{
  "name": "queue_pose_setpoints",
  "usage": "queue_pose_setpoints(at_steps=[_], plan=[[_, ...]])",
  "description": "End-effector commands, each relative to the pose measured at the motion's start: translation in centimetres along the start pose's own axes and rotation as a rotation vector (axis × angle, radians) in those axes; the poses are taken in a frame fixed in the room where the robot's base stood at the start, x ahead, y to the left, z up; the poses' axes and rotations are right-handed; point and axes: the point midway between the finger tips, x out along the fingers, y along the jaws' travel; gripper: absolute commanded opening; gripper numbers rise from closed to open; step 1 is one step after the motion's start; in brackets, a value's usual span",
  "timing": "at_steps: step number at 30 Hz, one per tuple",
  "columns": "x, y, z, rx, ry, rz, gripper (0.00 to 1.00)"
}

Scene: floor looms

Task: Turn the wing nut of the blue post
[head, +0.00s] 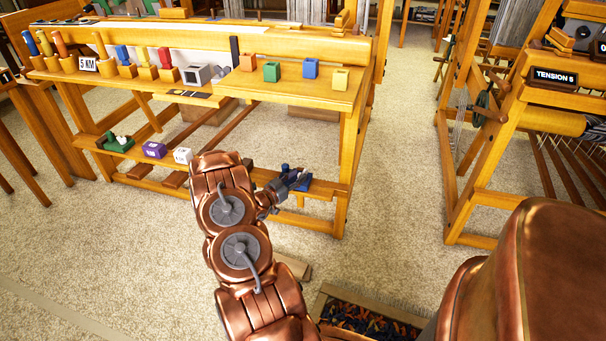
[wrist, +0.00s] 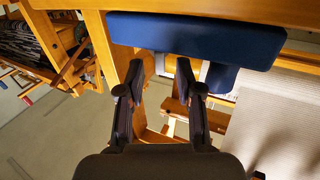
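The blue post (head: 299,184) stands at the right end of the loom's lower shelf, partly hidden by my gripper. In the wrist view a wide dark-blue bar (wrist: 195,38) crosses the top, with a smaller blue part (wrist: 222,79) below it, right of my right finger. My gripper (head: 284,183) is at the blue post in the head view. In the wrist view its two fingers (wrist: 161,72) are apart, their tips just below the blue bar. I see nothing held between them.
Coloured blocks and pegs line the upper shelf. A loom leg (head: 346,165) stands right of the post. A second loom (head: 490,150) is further right, with carpet between.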

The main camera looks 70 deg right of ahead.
Motion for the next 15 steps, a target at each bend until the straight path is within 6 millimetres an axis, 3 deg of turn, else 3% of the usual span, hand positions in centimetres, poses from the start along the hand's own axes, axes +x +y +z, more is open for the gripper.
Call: queue_pose_setpoints(at_steps=[6,15], plan=[[2.5,0.1,0.2,0.000,-0.002,0.000,0.35],[3.8,0.0,0.1,0.001,-0.002,0.000,0.35]])
